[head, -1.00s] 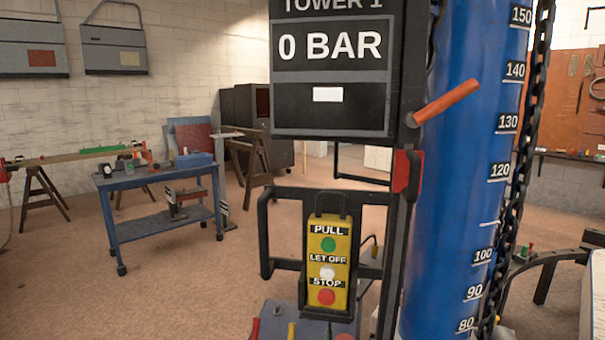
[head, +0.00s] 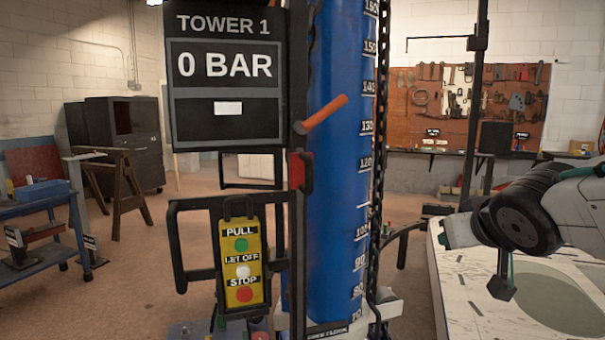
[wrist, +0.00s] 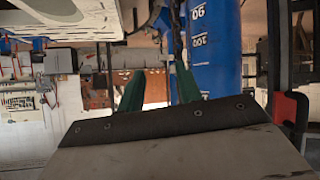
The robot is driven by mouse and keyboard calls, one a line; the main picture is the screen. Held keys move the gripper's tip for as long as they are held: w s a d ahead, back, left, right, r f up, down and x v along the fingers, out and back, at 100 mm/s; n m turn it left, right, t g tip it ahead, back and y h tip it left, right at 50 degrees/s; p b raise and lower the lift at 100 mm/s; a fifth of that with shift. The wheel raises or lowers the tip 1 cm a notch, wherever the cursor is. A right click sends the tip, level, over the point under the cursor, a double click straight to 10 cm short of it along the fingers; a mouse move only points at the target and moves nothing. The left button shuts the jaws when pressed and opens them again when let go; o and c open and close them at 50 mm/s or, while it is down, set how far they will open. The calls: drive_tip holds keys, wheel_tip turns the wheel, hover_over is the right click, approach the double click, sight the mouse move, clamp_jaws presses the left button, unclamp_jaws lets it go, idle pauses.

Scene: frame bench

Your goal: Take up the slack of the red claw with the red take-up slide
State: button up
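I cannot make out the red claw or the red take-up slide for sure in either view. A red part (head: 300,171) sits on the side of the black tower frame in the head view; I cannot tell what it is. In the wrist view my gripper (wrist: 158,88) shows two green fingers spread apart with nothing between them. A red and black part (wrist: 291,112) shows at the right of the wrist view. In the head view my arm is at the right, and its fingers are not clear there.
The blue cylinder (head: 338,200) with a number scale stands mid-view, with an orange lever (head: 325,113) in front. The display (head: 226,66) reads 0 BAR. A yellow button box (head: 241,262) hangs below. A pale bench (head: 460,300) is under my arm. A blue trolley (head: 50,195) stands left.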

drive_tip(key=w+a+r+n+t+y, duration=0.3)
drive_tip(key=w+a+r+y, duration=0.2)
drive_tip(key=w+a, duration=0.25)
drive_tip(key=n+g+y, duration=0.3)
drive_tip(key=n+y, duration=0.3)
drive_tip(key=y, duration=0.4)
approach(312, 174)
drive_tip(key=x, duration=1.1)
drive_tip(key=shift+d, duration=0.1)
drive_tip(key=shift+c, duration=0.3)
clamp_jaws()
